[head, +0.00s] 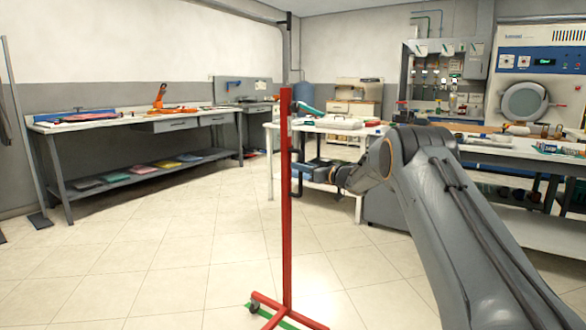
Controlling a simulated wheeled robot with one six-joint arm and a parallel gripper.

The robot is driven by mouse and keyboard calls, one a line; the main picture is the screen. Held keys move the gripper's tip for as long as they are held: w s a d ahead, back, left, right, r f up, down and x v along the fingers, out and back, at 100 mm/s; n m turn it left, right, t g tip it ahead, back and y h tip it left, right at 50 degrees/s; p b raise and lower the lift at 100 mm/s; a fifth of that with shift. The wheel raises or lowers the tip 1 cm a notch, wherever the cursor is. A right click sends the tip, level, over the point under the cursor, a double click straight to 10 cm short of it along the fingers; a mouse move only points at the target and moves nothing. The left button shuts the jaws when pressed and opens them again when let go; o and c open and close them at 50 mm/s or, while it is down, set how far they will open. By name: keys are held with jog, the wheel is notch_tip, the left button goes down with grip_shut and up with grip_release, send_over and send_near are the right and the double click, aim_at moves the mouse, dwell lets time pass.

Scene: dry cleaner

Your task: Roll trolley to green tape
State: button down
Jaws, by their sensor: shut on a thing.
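The trolley (286,220) is a red wheeled stand with an upright red post, seen near the middle of the head view. Its low red base has splayed feet, and a dark caster (254,308) shows at the left foot. Green tape (287,323) lies on the floor under and beside the base, partly covered by it. My gripper (300,172) reaches in from the right at mid-height of the post and is shut on the trolley's post. The fingertips are small and partly hidden, and the lower edge of the picture cuts off part of the base.
A long workbench (140,124) with a lower shelf of coloured folded items stands along the left wall. White tables (525,153) stand behind and right of my arm. A washing machine (540,90) is at the back right. The tiled floor left of the trolley is clear.

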jog(key=shift+w+d+r, duration=0.15)
jog(key=shift+w+d, duration=0.15)
jog(key=shift+w, duration=0.1)
jog(key=c, duration=1.7)
grip_release()
jog(key=shift+w+d, duration=0.1)
jog(key=shift+w, duration=0.05)
jog(key=shift+p+v, duration=0.6)
jog(key=shift+v, duration=3.25)
